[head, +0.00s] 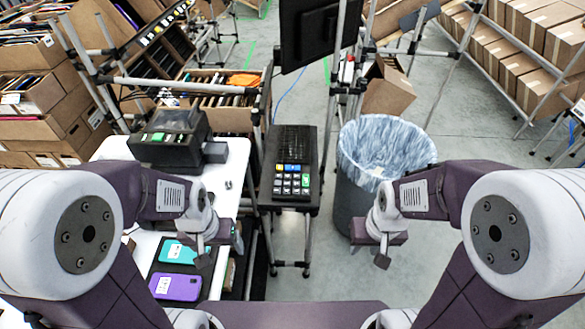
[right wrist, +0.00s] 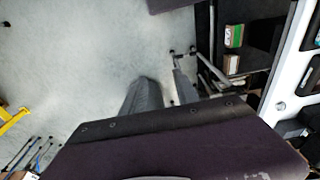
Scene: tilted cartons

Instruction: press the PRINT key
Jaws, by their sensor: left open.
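A black keypad (head: 292,182) with blue, green, white and dark keys stands on a narrow black stand in the middle of the head view. A black device (head: 172,138) with a lit green panel stands on the white table to its left. The key lettering is too small to read, so I cannot tell which key is PRINT. My left gripper (head: 215,250) is open and empty, left of and nearer than the keypad, by the table edge. My right gripper (head: 378,252) hangs to the right of the keypad, near the bin; its jaw gap is unclear. Neither touches a key.
A teal case (head: 180,253) and a purple case (head: 176,287) lie on the white table (head: 236,160). A grey bin with a plastic liner (head: 385,147) stands right of the keypad. A dark monitor (head: 308,32) hangs behind it. Cartons (head: 510,45) line the back right; the floor between is open.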

